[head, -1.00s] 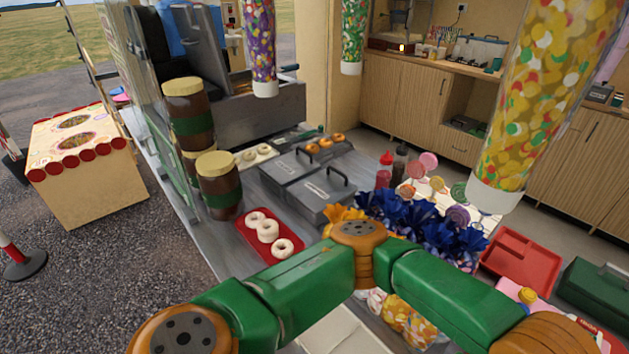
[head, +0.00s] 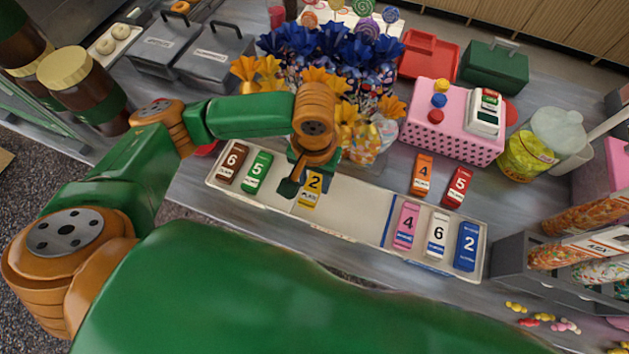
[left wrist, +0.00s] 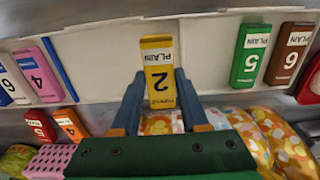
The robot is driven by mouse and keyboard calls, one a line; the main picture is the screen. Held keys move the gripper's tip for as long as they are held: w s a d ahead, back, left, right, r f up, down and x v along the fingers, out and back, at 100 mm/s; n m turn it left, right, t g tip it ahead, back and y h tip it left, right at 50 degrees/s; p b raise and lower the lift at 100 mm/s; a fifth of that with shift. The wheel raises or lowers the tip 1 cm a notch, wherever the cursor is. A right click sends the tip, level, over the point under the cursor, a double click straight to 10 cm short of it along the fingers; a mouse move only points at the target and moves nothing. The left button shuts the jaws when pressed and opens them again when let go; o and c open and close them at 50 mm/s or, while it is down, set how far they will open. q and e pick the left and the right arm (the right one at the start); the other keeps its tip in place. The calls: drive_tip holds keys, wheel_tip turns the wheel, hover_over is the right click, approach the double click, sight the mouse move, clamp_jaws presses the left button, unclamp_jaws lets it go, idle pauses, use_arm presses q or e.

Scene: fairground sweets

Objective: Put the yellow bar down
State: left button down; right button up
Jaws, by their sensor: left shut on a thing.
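The yellow bar (head: 312,190), marked 2, is between the fingers of my left gripper (head: 303,181), which is shut on it. It also shows in the left wrist view (left wrist: 157,66), with a finger on each side. My right gripper is not in view.
Past the blue divider (head: 390,221) lie a pink bar (head: 407,226), a white bar (head: 437,235) and a blue bar (head: 467,247). An orange bar (head: 422,175) and a red bar (head: 457,187) lie behind the tray. Bare tray floor shows between yellow bar and divider.

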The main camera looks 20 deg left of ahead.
use_arm(q)
drive_tip(key=shift+d+f, duration=0.15)
drive_tip(key=shift+f, duration=0.65)
drive_tip(key=shift+f, duration=0.1)
drive_tip(key=shift+f, duration=0.35)
drive_tip(key=shift+f, duration=0.1)
drive_tip(key=shift+c, duration=2.1)
unclamp_jaws()
